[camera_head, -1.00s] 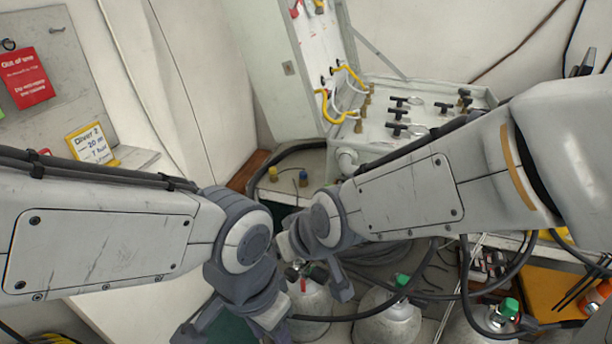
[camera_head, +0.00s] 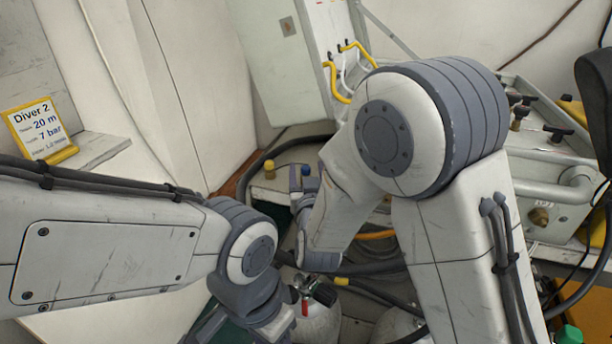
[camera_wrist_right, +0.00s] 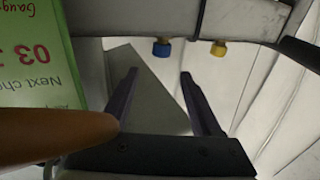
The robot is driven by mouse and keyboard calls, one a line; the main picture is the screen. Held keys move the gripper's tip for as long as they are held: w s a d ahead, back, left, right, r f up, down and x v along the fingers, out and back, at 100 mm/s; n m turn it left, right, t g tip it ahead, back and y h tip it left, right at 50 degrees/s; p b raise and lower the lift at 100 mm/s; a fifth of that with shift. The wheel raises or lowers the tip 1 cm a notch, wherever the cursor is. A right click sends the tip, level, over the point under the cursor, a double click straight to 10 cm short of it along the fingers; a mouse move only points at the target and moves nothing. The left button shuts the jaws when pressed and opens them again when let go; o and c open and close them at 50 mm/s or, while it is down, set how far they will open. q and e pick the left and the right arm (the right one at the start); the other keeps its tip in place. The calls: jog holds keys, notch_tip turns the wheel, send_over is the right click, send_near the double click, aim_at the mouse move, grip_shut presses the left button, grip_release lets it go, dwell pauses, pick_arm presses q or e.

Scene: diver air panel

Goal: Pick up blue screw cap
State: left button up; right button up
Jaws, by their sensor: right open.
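The blue screw cap (camera_head: 306,171) is small and stands on the ledge at the centre of the head view, right of a yellow cap (camera_head: 269,168). In the right wrist view the blue cap (camera_wrist_right: 162,48) shows beyond the fingertips, roughly between them, apart from both. My right gripper (camera_wrist_right: 159,73) is open and empty; in the head view it is close to the blue cap, partly covered by its own wrist. My left gripper (camera_head: 243,328) is low in the head view, cut off by the bottom edge; its opening is unclear.
The yellow cap (camera_wrist_right: 219,48) is beside the blue one. A green-and-white tag (camera_wrist_right: 35,60) and a blurred orange-brown shape (camera_wrist_right: 50,135) fill the left of the wrist view. A dark hose (camera_head: 290,147) curves behind the caps. Gas cylinders (camera_head: 318,322) stand below.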

aim_at(306, 166)
notch_tip(306, 166, down, 2)
jog(key=shift+f, duration=0.1)
jog(key=shift+w+a, duration=0.15)
jog(key=shift+w, duration=1.7)
jog(key=shift+w+a, duration=0.1)
jog(key=shift+w, duration=1.75)
grip_shut()
